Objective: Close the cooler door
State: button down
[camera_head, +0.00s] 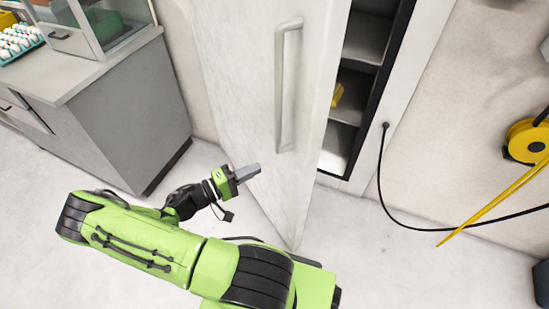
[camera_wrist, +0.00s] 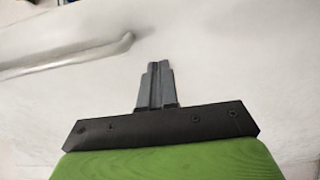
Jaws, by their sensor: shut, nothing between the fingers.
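The cooler door (camera_head: 238,75) is white and stands open, swung out from the cooler (camera_head: 365,85) in the head view. A long upright handle (camera_head: 283,85) is on its face. Dark-edged shelves show through the gap at the door's right. My gripper (camera_head: 248,172) is shut and empty, in front of the lower part of the door face, left of and below the handle. In the wrist view my shut gripper (camera_wrist: 157,72) points at the pale door surface (camera_wrist: 215,60), with the handle (camera_wrist: 75,55) at the upper left. I cannot tell whether the fingertips touch the door.
A grey cabinet (camera_head: 125,110) with a glass case and a tray of eggs (camera_head: 18,40) stands at the left. A yellow item (camera_head: 337,94) sits inside the cooler. A black cable (camera_head: 385,205) and a yellow reel (camera_head: 527,140) are at the right. Floor around the door's foot is clear.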

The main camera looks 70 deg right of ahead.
aim_at(287, 153)
jog(key=b+x, duration=0.1)
jog(key=x, duration=0.8)
jog(key=shift+d, duration=0.1)
